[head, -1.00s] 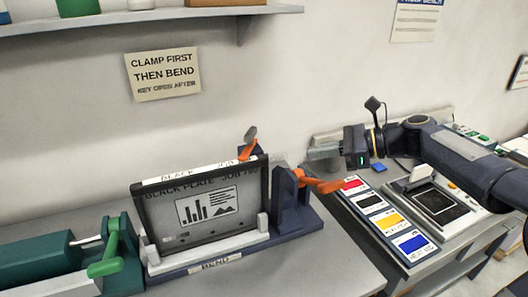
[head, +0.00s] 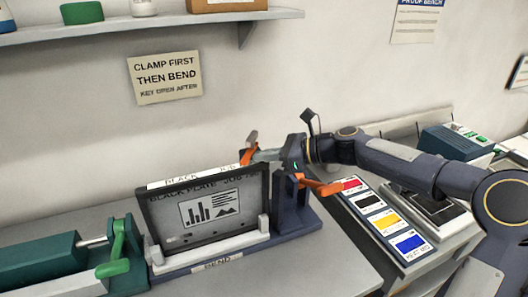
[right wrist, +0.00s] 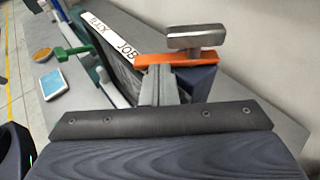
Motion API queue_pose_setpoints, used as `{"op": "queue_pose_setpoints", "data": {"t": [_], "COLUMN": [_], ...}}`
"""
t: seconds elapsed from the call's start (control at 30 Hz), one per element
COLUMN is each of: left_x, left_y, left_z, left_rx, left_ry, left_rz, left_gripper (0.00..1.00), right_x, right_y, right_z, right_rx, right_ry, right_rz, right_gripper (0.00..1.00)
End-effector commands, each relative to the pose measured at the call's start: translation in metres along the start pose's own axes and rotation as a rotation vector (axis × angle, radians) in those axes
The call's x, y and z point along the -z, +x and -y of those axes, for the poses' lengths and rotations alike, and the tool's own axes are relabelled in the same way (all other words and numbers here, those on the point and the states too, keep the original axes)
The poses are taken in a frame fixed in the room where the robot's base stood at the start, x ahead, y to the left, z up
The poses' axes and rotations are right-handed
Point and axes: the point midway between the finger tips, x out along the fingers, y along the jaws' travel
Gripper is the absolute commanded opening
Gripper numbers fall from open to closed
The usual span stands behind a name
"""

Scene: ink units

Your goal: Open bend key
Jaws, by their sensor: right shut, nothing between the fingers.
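The bend unit, labelled BEND (head: 218,264), holds an upright black plate (head: 205,208) with a chart picture and a BLACK JOB strip along its top. An orange lever with a grey knob (head: 250,147) is at the unit's back right; it also shows in the right wrist view (right wrist: 172,59). A second orange lever (head: 320,187) sticks out at the unit's right side. My right gripper (head: 264,155) is shut and empty, its fingertips beside the back lever. In the right wrist view the fingertips (right wrist: 160,80) are just below the orange bar; contact is unclear. My left gripper is not in view.
A green clamp handle (head: 115,250) stands left of the plate. A wall sign (head: 164,77) reads clamp first, then bend, key open after. Colour swatches (head: 381,218) lie on the right bench. A shelf (head: 150,20) runs above. The grey table front is clear.

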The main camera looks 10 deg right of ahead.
Motion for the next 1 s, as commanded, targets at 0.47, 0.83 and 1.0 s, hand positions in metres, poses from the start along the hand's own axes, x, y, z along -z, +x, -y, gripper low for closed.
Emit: {"op": "queue_pose_setpoints", "data": {"t": [0.47, 0.83, 1.0], "left_x": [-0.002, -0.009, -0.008], "left_y": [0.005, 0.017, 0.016], "left_z": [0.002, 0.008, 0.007], "left_rx": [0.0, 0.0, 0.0], "left_ry": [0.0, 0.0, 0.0], "left_rz": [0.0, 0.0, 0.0], "left_gripper": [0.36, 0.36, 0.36], "right_x": [0.0, -0.007, -0.006], "right_y": [0.005, 0.019, 0.02], "right_z": [-0.003, -0.014, -0.014], "right_rx": [0.032, 0.258, 0.259], "right_ry": [0.006, 0.08, 0.082], "right_rz": [-0.001, 0.0, 0.0], "right_gripper": [0.0, 0.0, 0.0]}}
